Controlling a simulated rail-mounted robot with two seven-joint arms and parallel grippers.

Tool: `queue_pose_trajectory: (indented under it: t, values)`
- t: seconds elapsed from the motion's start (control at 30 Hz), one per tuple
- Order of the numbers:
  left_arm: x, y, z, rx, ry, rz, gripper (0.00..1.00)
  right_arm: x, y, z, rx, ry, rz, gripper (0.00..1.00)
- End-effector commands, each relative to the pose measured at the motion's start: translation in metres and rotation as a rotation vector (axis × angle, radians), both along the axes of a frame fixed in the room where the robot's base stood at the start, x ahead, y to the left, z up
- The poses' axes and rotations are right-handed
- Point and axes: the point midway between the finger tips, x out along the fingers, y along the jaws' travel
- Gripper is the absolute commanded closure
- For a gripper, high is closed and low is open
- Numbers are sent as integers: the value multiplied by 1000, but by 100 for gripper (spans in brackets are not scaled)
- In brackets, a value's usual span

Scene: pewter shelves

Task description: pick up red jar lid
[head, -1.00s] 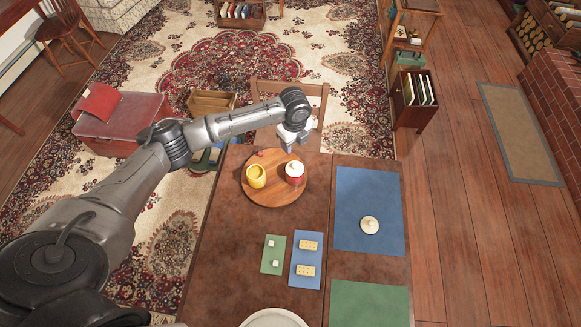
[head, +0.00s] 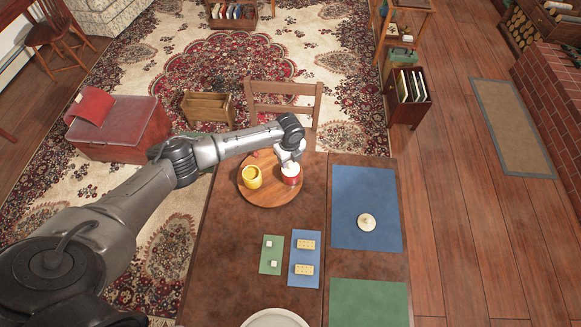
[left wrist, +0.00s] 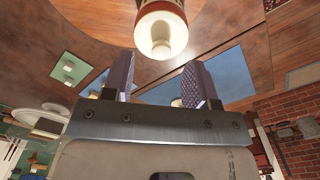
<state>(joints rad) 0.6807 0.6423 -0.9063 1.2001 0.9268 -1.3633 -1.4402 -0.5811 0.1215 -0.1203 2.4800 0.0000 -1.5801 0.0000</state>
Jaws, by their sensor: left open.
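The red jar (head: 291,180) stands on the round wooden board (head: 265,198) with its cream lid (head: 290,168) on top. In the left wrist view the lid, with its round knob (left wrist: 161,48), faces the camera, and the red jar band shows around it. My left gripper (head: 290,160) is just above and behind the lid in the head view, partly covering it. In the left wrist view my left gripper (left wrist: 160,83) has its two fingers apart with nothing between them, and the lid lies beyond their tips. My right gripper is not in view.
A yellow jar (head: 251,182) stands left of the red jar on the board. A cream round lid (head: 367,221) lies on the blue mat (head: 350,190). Small mats with white cubes and tan blocks lie nearer. A chair (head: 285,88) stands behind the table.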

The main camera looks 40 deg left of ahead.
Motion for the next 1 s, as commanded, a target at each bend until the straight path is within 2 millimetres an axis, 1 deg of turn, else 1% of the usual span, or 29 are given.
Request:
queue_pose_trajectory:
  t: [0.1, 0.2, 0.3, 0.43, 0.63, 1.0]
  values:
    - [1, -3, -16, 0, 3, 0, 47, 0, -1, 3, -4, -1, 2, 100]
    - [1, -3, -29, 1, 3, 1, 47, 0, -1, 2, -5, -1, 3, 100]
    - [1, -3, -36, 1, 2, 0, 47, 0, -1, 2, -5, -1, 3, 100]
    - [1, -3, -40, 0, 1, 0, 47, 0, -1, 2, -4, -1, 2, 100]
    - [1, -2, -40, 0, 1, 0, 47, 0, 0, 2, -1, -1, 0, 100]
    - [1, -2, -40, 0, 1, 0, 82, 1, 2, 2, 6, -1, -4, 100]
